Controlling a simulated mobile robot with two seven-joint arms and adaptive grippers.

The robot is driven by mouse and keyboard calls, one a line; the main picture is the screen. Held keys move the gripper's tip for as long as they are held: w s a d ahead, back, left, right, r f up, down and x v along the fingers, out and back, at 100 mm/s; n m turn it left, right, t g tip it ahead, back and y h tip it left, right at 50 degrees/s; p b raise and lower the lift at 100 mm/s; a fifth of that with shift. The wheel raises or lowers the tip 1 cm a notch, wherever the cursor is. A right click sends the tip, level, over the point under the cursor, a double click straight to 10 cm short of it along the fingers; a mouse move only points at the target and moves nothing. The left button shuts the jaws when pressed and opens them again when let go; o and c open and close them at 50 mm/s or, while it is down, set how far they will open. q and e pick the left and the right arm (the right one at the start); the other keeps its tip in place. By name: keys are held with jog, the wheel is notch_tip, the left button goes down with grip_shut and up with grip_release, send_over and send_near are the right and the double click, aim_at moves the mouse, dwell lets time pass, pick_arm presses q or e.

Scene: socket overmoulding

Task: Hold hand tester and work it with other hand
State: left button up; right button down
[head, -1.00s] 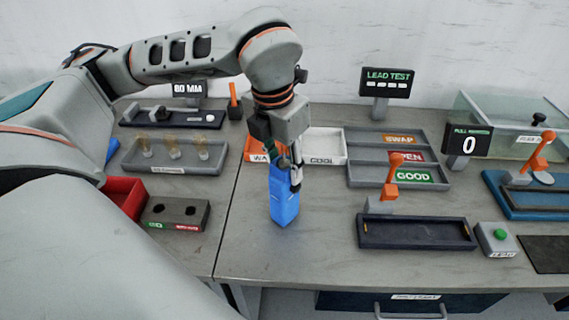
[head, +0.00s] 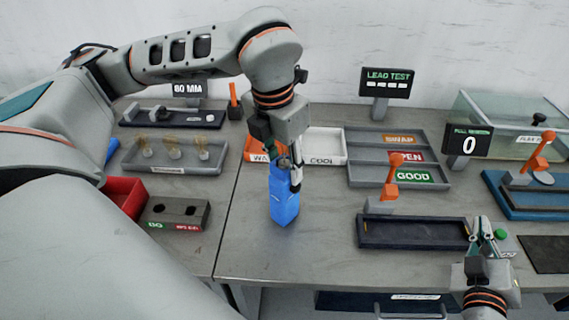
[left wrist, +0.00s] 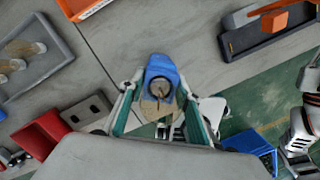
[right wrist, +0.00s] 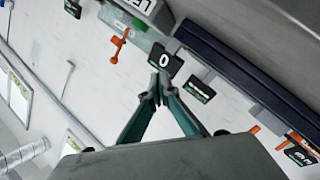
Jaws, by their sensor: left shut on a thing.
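The hand tester is a blue block-like body (head: 284,203) standing upright over the middle of the bench in the head view; I cannot tell whether its bottom touches the bench. My left gripper (head: 288,172) is shut on its upper part from above. The left wrist view shows the tester (left wrist: 160,70) between my two left fingers, with a round grey-rimmed opening on it. My right gripper (head: 483,228) is at the right front, beside the green button, well apart from the tester. In the right wrist view its fingertips (right wrist: 160,88) meet, with nothing seen between them.
A dark tray (head: 412,245) with an orange lever (head: 392,176) lies between the tester and my right gripper. The green-button box (head: 508,240) is beside that gripper. Sorting trays (head: 357,172) stand behind; a red bin (head: 124,192) and two-hole block (head: 176,224) are left. Bench around the tester is clear.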

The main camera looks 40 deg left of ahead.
aim_at(285, 192)
jog(key=s+a+r+n+g+y, duration=0.1)
jog(key=s+a+r+n+y, duration=0.3)
jog(key=s+a, duration=0.65)
jog(key=s+a+n+g+y, duration=0.1)
jog(key=s+a+n+y, duration=0.2)
jog(key=s+a+y, duration=0.75)
jog(key=w+a+h, duration=0.4)
jog(key=a+h, duration=0.1)
jog(key=a, duration=0.7)
jog(key=shift+a+r, duration=0.1)
jog(key=shift+a, duration=0.3)
jog(key=shift+s+d, duration=0.1)
jog(key=shift+d, duration=0.3)
dwell(0.3)
